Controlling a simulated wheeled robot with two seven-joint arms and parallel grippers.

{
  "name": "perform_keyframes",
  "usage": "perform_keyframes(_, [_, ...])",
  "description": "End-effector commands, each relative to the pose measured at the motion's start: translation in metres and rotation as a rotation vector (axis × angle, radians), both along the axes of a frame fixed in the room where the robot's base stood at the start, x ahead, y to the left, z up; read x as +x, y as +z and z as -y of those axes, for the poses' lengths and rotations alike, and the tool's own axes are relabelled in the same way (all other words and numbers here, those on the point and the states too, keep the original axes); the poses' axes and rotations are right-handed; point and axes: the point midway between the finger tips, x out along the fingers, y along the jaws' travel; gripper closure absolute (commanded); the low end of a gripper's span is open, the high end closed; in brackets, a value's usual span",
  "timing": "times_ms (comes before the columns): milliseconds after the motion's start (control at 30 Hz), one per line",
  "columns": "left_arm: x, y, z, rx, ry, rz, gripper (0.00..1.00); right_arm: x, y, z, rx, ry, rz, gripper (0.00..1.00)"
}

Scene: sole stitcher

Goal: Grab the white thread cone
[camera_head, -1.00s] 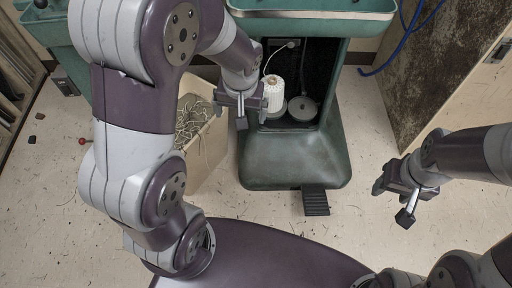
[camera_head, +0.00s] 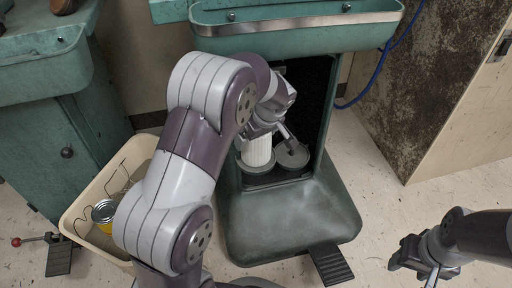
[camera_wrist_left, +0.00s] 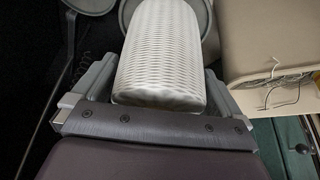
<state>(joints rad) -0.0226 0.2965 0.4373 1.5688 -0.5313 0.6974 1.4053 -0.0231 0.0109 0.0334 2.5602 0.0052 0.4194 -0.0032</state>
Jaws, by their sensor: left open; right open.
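The white thread cone (camera_head: 258,152) stands upright on a round grey holder inside the green machine's open lower bay. My left gripper (camera_head: 268,134) is at the cone's upper part and hides its top in the head view. In the left wrist view the cone (camera_wrist_left: 162,50) shows its ribbed white side between the two open fingers of my left gripper (camera_wrist_left: 157,88). Whether either finger touches it I cannot tell. My right gripper (camera_head: 420,268) is open and empty, low at the right, away from the cone.
A second round grey holder (camera_head: 292,155) sits empty beside the cone. The bay's side walls and the green tray (camera_head: 310,27) above enclose the space. A pedal (camera_head: 332,264) lies in front.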

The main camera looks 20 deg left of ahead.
Motion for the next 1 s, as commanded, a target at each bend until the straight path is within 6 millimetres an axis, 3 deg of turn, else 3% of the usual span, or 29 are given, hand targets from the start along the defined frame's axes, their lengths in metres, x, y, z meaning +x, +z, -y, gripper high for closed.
perform_keyframes(167, [0.0, 0.002, 0.0, -0.001, 0.0, 0.001, 0.03, 0.0, 0.002, 0.0, 0.0, 0.0, 0.001, 0.45])
perform_keyframes(300, [0.0, 0.002, 0.0, -0.001, 0.0, 0.001, 0.48, 0.0, 0.002, 0.0, 0.0, 0.0, 0.001, 0.45])
perform_keyframes(567, [0.0, 0.004, 0.0, -0.001, -0.001, 0.002, 0.48, 0.0, 0.003, 0.0, 0.0, 0.0, 0.001, 0.45])
perform_keyframes(733, [0.001, 0.024, 0.0, 0.0, 0.0, 0.002, 0.48, 0.0, 0.022, 0.0, 0.0, 0.0, 0.0, 0.45])
perform_keyframes(1000, [-0.011, 0.013, 0.018, 0.173, -0.01, 0.112, 0.48, 0.0, 0.011, 0.0, 0.0, 0.0, 0.0, 0.45])
